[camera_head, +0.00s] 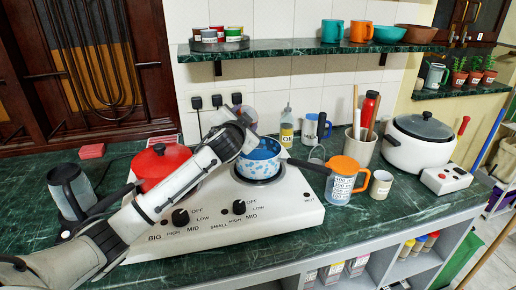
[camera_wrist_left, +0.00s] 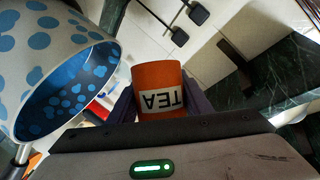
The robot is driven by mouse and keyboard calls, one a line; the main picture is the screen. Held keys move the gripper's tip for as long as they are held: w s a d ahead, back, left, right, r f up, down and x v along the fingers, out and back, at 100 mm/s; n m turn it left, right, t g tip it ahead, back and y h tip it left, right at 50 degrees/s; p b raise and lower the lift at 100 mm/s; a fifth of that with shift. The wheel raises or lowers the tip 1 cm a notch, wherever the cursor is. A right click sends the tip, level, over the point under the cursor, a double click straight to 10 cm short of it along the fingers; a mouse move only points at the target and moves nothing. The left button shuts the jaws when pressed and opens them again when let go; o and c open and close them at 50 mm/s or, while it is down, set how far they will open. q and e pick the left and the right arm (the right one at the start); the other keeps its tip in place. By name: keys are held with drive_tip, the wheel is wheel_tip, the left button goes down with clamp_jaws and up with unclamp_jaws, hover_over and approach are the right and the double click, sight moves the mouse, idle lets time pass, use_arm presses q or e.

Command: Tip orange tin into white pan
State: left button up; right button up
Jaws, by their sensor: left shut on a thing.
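The white pan (camera_head: 262,170) with blue spots and a blue inside sits on the stove's right burner in the head view, its dark handle pointing right. It also shows large at the left of the wrist view (camera_wrist_left: 48,62). My left gripper (camera_head: 246,122) is above the pan's back left rim. It is shut on the orange tin (camera_wrist_left: 158,72), which bears a white TEA label and shows beside the pan's opening in the wrist view. In the head view the tin is mostly hidden behind my wrist, so its exact tilt is unclear. My right gripper is not in view.
A red lidded pot (camera_head: 160,165) is on the left burner under my left arm. A kettle (camera_head: 70,190) stands left of the stove (camera_head: 225,215). An orange-lidded jug (camera_head: 342,180), a mug (camera_head: 381,184) and a utensil pot (camera_head: 360,147) stand right of the pan.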

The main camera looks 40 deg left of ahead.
use_arm(q)
drive_tip(key=shift+r+m+t+y+b, duration=0.45)
drive_tip(key=shift+r+m+b, duration=0.4)
drive_tip(key=shift+m, duration=0.35)
idle(2.9)
drive_tip(key=shift+d+r+m+t+y+b, duration=0.1)
drive_tip(key=shift+r+m+t+y+b, duration=0.1)
drive_tip(key=shift+r+m+b, duration=0.25)
drive_tip(key=shift+d+r+m+t+y+b, duration=0.1)
drive_tip(key=shift+m+t+b, duration=0.1)
drive_tip(key=shift+m, duration=0.45)
idle(2.8)
